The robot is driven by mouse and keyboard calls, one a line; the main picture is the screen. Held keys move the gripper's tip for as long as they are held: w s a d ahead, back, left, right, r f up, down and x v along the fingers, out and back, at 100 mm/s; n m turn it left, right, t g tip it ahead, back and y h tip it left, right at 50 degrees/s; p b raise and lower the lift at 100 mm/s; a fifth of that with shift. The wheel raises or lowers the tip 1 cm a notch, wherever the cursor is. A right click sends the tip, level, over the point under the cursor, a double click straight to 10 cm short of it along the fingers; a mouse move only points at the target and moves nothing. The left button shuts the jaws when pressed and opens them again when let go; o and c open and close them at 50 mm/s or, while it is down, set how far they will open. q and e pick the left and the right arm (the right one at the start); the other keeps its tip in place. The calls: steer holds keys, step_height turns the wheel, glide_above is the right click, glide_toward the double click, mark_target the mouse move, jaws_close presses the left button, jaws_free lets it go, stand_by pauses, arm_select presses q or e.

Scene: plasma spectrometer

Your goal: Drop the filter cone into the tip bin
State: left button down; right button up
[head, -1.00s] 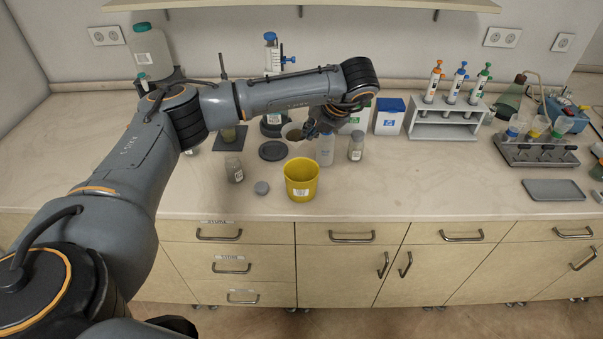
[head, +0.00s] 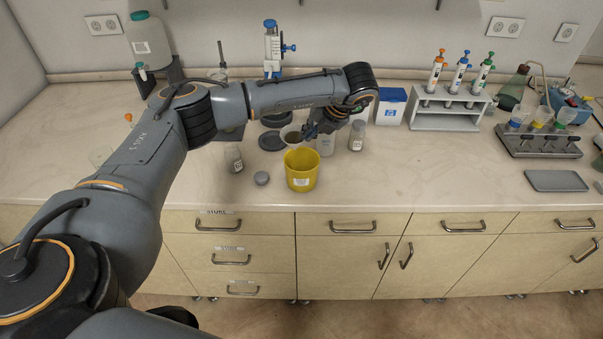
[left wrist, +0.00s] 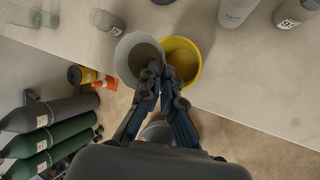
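The filter cone (head: 291,134) is a pale, open-topped cone with a brownish inside; in the left wrist view (left wrist: 127,61) it is in front of the fingers. My left gripper (head: 310,130) is shut on the cone's rim, seen between the fingertips in the left wrist view (left wrist: 164,80). The tip bin (head: 301,185) is a yellow open bucket near the counter's front edge. In the left wrist view the bin (left wrist: 195,69) is partly hidden behind the cone and fingers. The cone is held above and behind the bin, not over its middle. My right gripper is not seen.
A white bottle (head: 326,145) and a labelled jar (head: 357,136) stand right of the bin. The counter (head: 430,175) is clear at right front.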

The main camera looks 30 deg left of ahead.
arm_select(q)
steer(key=c, duration=1.4)
jaws_free()
steer(key=shift+c, duration=0.2)
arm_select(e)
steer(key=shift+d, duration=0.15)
arm_select(q)
steer(key=v, duration=1.2)
steer(key=shift+d, duration=0.1)
